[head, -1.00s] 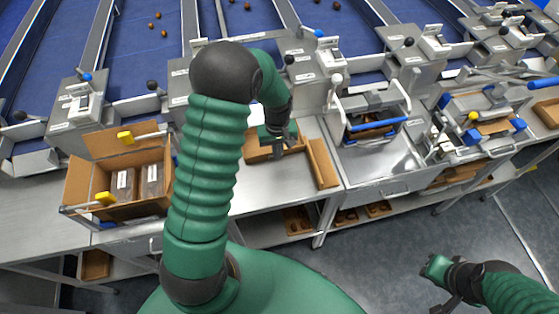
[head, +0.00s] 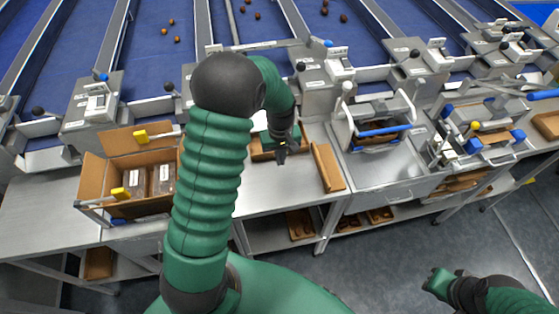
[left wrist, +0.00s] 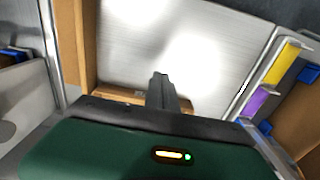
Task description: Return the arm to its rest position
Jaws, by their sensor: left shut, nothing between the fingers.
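My left arm, green with a black elbow, rises through the middle of the head view and bends down over the steel bench. My left gripper (head: 281,156) is shut and empty, above or beside a small brown tray (head: 258,157); the gap between them is hard to judge. In the left wrist view the closed fingers (left wrist: 163,92) stand over bare shiny metal, with nothing between them.
An open cardboard box (head: 92,182) with packs inside stands on the bench at left. A brown strip-like tray (head: 328,168) lies right of the left gripper. A metal press with a blue handle (head: 383,131) stands further right. Blue sorting lanes (head: 205,25) run behind.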

